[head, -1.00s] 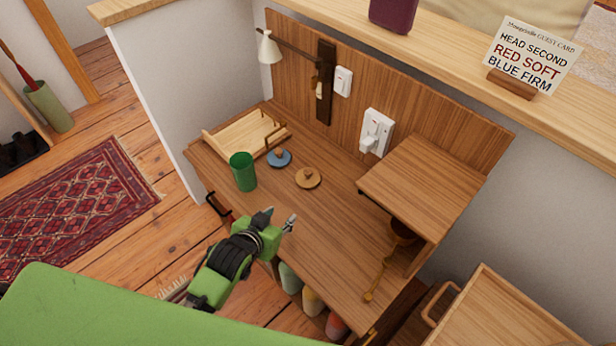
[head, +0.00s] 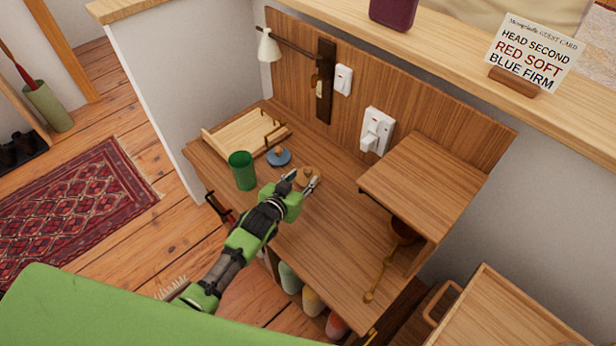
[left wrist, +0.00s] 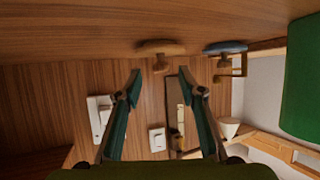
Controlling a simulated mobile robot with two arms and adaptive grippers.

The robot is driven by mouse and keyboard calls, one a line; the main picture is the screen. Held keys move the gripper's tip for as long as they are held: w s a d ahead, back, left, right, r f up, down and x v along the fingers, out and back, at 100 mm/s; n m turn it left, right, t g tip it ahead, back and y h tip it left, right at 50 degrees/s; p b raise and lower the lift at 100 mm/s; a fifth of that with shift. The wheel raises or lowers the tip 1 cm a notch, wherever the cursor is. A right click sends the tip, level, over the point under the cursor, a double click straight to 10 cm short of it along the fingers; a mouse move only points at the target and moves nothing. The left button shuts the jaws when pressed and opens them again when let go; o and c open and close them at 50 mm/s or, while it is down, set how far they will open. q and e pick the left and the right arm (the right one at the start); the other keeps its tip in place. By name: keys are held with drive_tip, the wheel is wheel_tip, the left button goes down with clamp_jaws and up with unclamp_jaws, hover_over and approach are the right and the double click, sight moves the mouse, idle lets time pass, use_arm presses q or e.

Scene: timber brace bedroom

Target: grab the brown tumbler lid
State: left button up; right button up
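The brown tumbler lid (head: 309,171) is a flat round disc with a small knob, lying on the wooden desk. My left gripper (head: 303,179) is open at its near side and partly hides it in the head view. In the left wrist view the brown lid (left wrist: 158,46) is ahead of the open fingers (left wrist: 162,76), lined up with the gap between them. The fingers look empty, and I cannot tell whether they touch the lid. My right gripper is not in view.
A blue lid (head: 279,156) lies just left of the brown one, and a green tumbler (head: 242,171) stands further left. A wooden tray (head: 240,134) is behind them. A raised shelf (head: 425,186) stands at the right. The desk's front middle is clear.

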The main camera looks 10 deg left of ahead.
sight(308, 171)
use_arm(q)
drive_tip(key=shift+r+x, duration=0.15)
drive_tip(key=shift+x, duration=1.2)
drive_tip(key=shift+r+x, duration=0.2)
drive_tip(key=shift+x, duration=1.2)
drive_tip(key=shift+w, duration=0.1)
clamp_jaws()
